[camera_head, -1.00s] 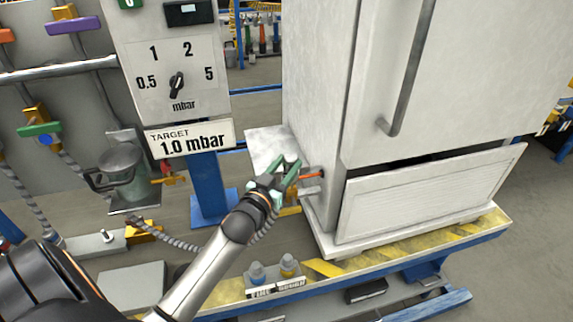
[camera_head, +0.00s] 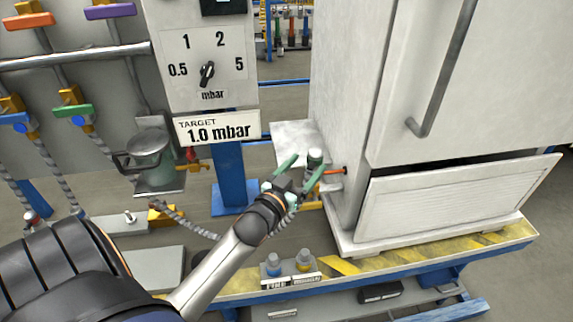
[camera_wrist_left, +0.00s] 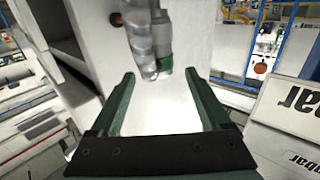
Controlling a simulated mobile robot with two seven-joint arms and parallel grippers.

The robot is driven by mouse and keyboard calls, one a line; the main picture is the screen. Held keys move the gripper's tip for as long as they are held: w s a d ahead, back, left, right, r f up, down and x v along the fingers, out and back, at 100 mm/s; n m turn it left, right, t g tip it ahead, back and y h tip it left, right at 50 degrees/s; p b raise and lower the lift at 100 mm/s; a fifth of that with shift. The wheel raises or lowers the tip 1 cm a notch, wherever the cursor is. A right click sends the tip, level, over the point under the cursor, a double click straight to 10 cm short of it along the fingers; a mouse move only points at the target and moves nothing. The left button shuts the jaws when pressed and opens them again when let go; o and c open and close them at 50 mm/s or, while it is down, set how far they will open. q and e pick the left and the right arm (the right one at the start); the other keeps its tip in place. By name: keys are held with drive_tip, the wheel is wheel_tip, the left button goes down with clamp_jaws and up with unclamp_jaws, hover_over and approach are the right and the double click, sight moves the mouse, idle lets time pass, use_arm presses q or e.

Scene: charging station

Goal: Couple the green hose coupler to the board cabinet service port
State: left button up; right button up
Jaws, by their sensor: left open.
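The green hose coupler, a grey cylinder with a green band, (camera_head: 315,158) stands just beyond the fingertips of my left gripper (camera_head: 309,164). The wrist view shows the coupler (camera_wrist_left: 165,50) ahead of the open left gripper (camera_wrist_left: 160,76), with its green band near fingertip level and a gap to each finger. A ribbed grey hose (camera_wrist_left: 142,45) hangs beside it. The board cabinet (camera_head: 345,100) is the large white box. An orange-red fitting (camera_head: 333,171) sticks out of its lower left side, near the coupler. I cannot tell whether coupler and port are joined. My right gripper is not visible.
A dial panel (camera_head: 225,85) with a "TARGET 1.0 mbar" sign (camera_head: 217,127) stands left of the cabinet. A grey-green metal cup (camera_head: 150,153) and hoses are farther left. A yellow-striped platform edge (camera_head: 385,262) and two small knobs (camera_head: 288,265) lie in front.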

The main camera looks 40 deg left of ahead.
use_arm(q)
drive_tip(key=s+d, duration=0.1)
drive_tip(key=s, duration=0.8)
drive_tip(key=shift+s+d, duration=0.2)
drive_tip(key=shift+s, duration=0.15)
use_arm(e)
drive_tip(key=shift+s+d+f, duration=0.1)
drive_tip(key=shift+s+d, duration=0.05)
use_arm(q)
drive_tip(key=shift+r, duration=0.1)
drive_tip(key=s+d+f+m+g+h+p, duration=0.3)
drive_tip(key=s+d+f+g+h+p, duration=0.2)
drive_tip(key=s+d+f+g+p, duration=0.3)
drive_tip(key=s+d+f+p, duration=0.1)
drive_tip(key=s+d+f, duration=0.3)
drive_tip(key=d+f, duration=0.2)
drive_tip(key=shift+s+d+f+m+g, duration=0.3)
drive_tip(key=shift+d+m+g, duration=0.1)
drive_tip(key=shift+d, duration=0.4)
drive_tip(key=shift+c, duration=0.2)
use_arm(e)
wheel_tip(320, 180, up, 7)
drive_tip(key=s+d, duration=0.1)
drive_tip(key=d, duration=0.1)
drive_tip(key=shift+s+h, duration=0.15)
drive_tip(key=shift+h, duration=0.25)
